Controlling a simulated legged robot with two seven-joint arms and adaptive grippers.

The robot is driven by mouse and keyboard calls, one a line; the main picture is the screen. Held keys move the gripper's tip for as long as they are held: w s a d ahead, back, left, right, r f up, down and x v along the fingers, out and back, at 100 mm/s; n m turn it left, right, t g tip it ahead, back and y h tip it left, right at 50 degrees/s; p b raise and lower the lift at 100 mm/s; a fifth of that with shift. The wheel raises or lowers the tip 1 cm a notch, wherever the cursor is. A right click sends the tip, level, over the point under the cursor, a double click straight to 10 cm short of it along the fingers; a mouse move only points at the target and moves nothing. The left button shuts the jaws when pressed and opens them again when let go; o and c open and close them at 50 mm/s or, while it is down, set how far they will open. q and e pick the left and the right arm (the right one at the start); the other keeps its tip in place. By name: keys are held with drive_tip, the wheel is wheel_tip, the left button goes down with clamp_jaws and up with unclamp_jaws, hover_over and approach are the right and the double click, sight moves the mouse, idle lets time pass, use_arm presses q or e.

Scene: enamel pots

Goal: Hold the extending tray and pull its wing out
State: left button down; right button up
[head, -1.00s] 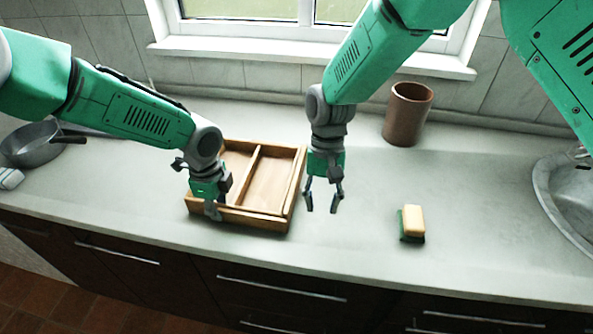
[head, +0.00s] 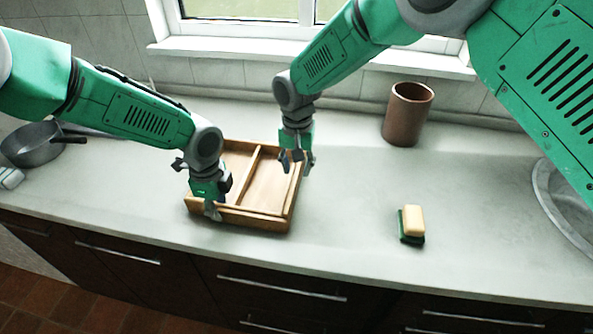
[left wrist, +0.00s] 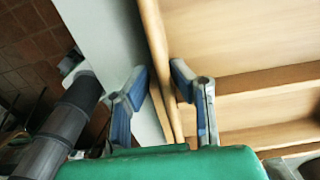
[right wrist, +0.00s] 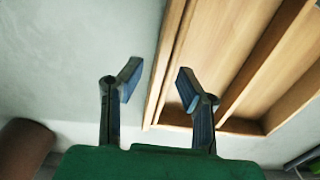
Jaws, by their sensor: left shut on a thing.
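The wooden extending tray (head: 262,218) lies on the counter, with a divider (head: 249,178) inside; its right side shows a double wall. My left gripper (head: 216,200) is shut on the tray's front wall; the left wrist view shows that wall (left wrist: 155,45) between the fingers. My right gripper (head: 297,165) is open at the tray's right side, towards its back corner. In the right wrist view its fingers (right wrist: 158,82) stand apart on either side of the right-hand double wall (right wrist: 175,62). Whether they touch it I cannot tell.
A brown cup (head: 407,114) stands behind to the right. A yellow and green sponge (head: 412,224) lies right of the tray, and a sink (head: 562,205) is at the far right. A grey pan (head: 32,146) is at the far left.

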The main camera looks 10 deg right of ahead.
drive_tip(key=shift+f, duration=0.85)
use_arm(q)
drive_tip(key=shift+r, duration=0.1)
use_arm(e)
clamp_jaws()
drive_tip(key=s+d, duration=0.1)
drive_tip(key=d, duration=0.3)
drive_tip(key=s+d, duration=0.2)
drive_tip(key=d, duration=0.2)
drive_tip(key=s+d, duration=0.2)
drive_tip(key=d, duration=0.2)
drive_tip(key=shift+w+a, duration=0.1)
unclamp_jaws()
drive_tip(key=shift+a, duration=0.1)
